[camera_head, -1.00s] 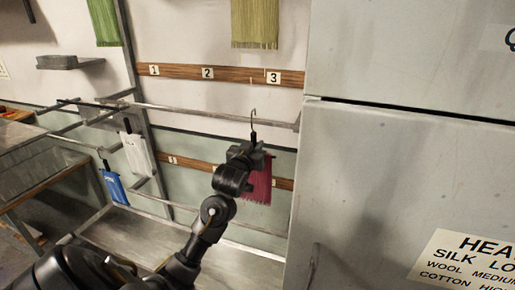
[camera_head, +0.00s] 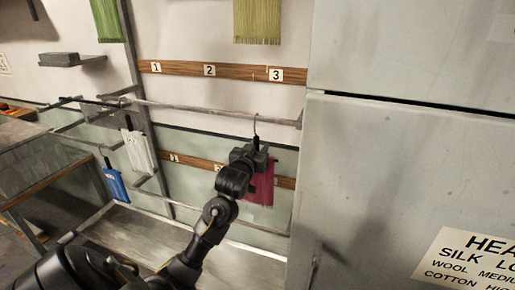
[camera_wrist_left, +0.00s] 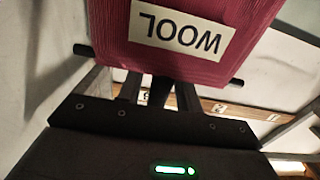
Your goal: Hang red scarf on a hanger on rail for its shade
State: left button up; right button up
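The red scarf (camera_head: 263,186) hangs on a black hanger whose thin hook (camera_head: 256,124) points up. In the left wrist view the scarf (camera_wrist_left: 215,65) carries an upside-down WOOL label (camera_wrist_left: 178,32). My left gripper (camera_head: 255,158) is shut on the hanger's dark stem, just above the scarf. The hook's top overlaps the right part of the grey rail (camera_head: 205,109); I cannot tell whether it rests on it. The gripper hides part of the scarf. My right gripper is not in view.
A wooden strip with tags 1, 2 and 3 (camera_head: 180,67) runs above the rail. A large grey cabinet (camera_head: 400,170) stands close on the right. White (camera_head: 137,152) and blue (camera_head: 115,185) cloths hang at left. Green scarves (camera_head: 257,20) hang above.

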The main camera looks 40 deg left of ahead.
pick_arm(q)
jog(key=shift+o, duration=0.3)
jog(key=shift+f, duration=0.1)
jog(key=shift+s+d+f+b, duration=0.1)
jog(key=shift+s+b, duration=0.2)
jog(key=shift+s, duration=0.05)
jog(key=b+v, duration=0.3)
jog(key=v, duration=0.7)
jog(key=shift+b, duration=0.3)
